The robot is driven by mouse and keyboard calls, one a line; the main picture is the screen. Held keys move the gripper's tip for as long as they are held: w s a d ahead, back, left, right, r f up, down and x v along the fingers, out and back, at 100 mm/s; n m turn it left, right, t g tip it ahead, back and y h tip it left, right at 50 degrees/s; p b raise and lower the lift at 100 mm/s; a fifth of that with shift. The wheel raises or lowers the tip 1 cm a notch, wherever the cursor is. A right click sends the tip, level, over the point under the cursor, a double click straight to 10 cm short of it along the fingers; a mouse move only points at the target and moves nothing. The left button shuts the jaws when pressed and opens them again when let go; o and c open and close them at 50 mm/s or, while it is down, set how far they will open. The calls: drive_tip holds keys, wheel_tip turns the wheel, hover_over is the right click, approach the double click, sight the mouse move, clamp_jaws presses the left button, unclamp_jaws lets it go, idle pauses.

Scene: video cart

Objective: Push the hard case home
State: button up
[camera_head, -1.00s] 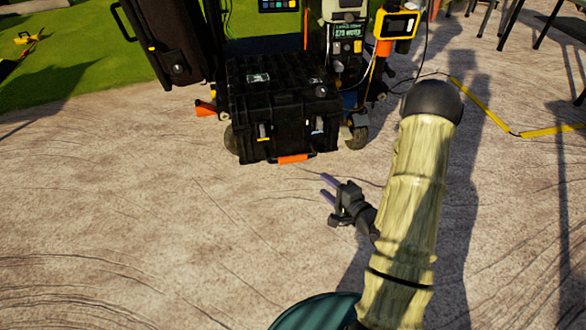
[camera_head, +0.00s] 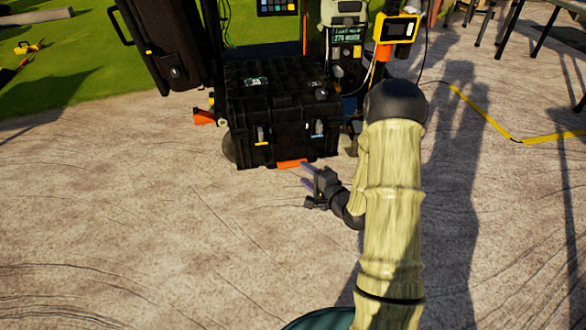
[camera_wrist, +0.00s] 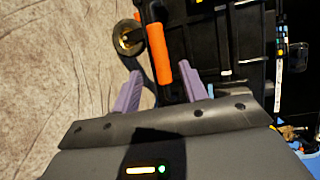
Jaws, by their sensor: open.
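The hard case (camera_head: 283,117) is a black ribbed box with latches, low on the cart in the head view. An orange handle grip (camera_head: 291,163) shows at its lower front edge. In the wrist view the orange grip (camera_wrist: 160,61) and its black bar stand between my fingers, with the dark case face (camera_wrist: 229,50) to the right. My gripper (camera_head: 306,175) is open, its purple fingers just in front of the handle. The wrist view shows both fingers of my gripper (camera_wrist: 162,88) apart. Whether they touch the handle I cannot tell.
The cart carries a tall black case (camera_head: 171,45) at left and devices with a yellow-framed screen (camera_head: 396,27) at right. A yellow strip (camera_head: 482,108) lies on the ground to the right. Bare ground lies open in front and at left.

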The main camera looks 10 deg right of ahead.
sight(295, 166)
drive_tip(key=b+x, duration=0.3)
drive_tip(key=x, duration=0.4)
drive_tip(key=shift+f, duration=0.15)
drive_tip(key=shift+w+a, duration=0.15)
drive_tip(key=shift+w, duration=0.25)
drive_tip(key=shift+c, duration=0.4)
